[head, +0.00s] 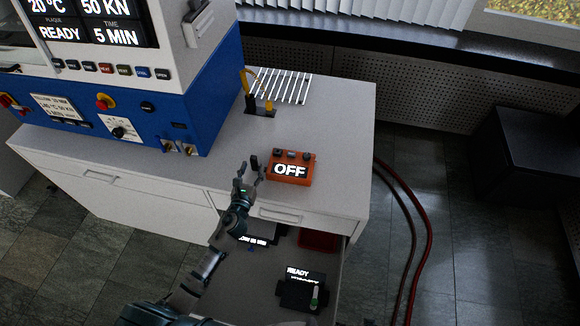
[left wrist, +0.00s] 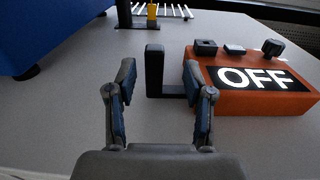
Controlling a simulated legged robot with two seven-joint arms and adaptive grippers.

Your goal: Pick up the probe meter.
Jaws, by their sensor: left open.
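The probe meter looks to be the orange box (head: 291,168) with a screen reading OFF, on the grey cabinet top near its front edge. It also shows in the left wrist view (left wrist: 258,100), right of my fingers. A black L-shaped grip (left wrist: 154,72) stands upright at its left side and seems joined to its base. My left gripper (head: 248,172) is open and empty, just left of the box. In the left wrist view its fingers (left wrist: 158,80) appear on either side of the upright grip; I cannot tell whether they reach it. My right gripper is out of view.
A blue and white press (head: 190,80) stands on the left. A black holder with yellow-handled probes (head: 258,106) and a white slatted rack (head: 285,86) are behind. Below, an open drawer (head: 258,290) holds a black READY device (head: 300,287). Red hoses (head: 412,220) hang at right.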

